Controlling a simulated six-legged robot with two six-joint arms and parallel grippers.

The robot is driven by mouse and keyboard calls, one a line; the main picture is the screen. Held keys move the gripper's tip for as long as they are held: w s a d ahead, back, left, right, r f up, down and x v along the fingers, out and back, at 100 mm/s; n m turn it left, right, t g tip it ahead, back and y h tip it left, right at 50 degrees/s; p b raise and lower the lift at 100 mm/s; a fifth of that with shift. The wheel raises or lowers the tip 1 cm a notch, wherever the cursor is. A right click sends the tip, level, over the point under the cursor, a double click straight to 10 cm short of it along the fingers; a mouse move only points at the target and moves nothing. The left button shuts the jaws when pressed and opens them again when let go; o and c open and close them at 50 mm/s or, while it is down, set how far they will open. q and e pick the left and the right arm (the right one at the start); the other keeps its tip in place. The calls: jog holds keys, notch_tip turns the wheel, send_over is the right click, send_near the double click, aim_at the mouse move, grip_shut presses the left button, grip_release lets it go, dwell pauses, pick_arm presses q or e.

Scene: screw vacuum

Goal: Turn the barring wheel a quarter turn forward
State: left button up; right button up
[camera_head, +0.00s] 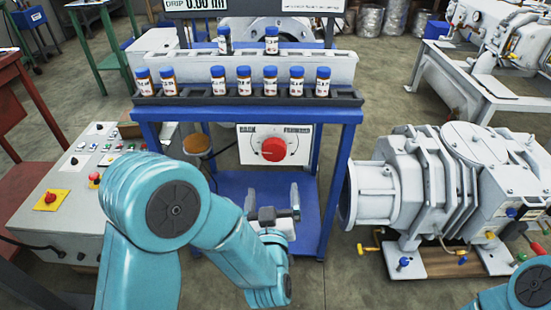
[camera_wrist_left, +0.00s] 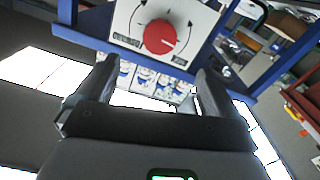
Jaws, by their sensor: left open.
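The barring wheel appears as a red round knob (camera_head: 274,149) on a white dial plate (camera_head: 301,151) fixed to the front of the blue stand. The plate has lettering at its top left and top right. In the left wrist view the red knob (camera_wrist_left: 160,38) shows ahead of the fingers, with curved arrows printed around it. My left gripper (camera_head: 273,196) is open and empty, below and in front of the knob, apart from it. Its two fingers (camera_wrist_left: 154,75) also show spread in the left wrist view. My right gripper is out of view; only part of that arm shows at bottom right.
The blue stand (camera_head: 346,133) carries a rack of blue-capped bottles above the dial. A grey control panel (camera_head: 65,185) with buttons is at left. A large grey pump (camera_head: 440,185) stands at right. An amber cup (camera_head: 197,145) hangs left of the dial.

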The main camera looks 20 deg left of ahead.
aim_at(275, 155)
pick_arm(q)
jog(key=b+x, duration=0.1)
jog(key=x, duration=1.4)
jog(key=shift+w+a+f, duration=0.1)
jog(key=c, duration=1)
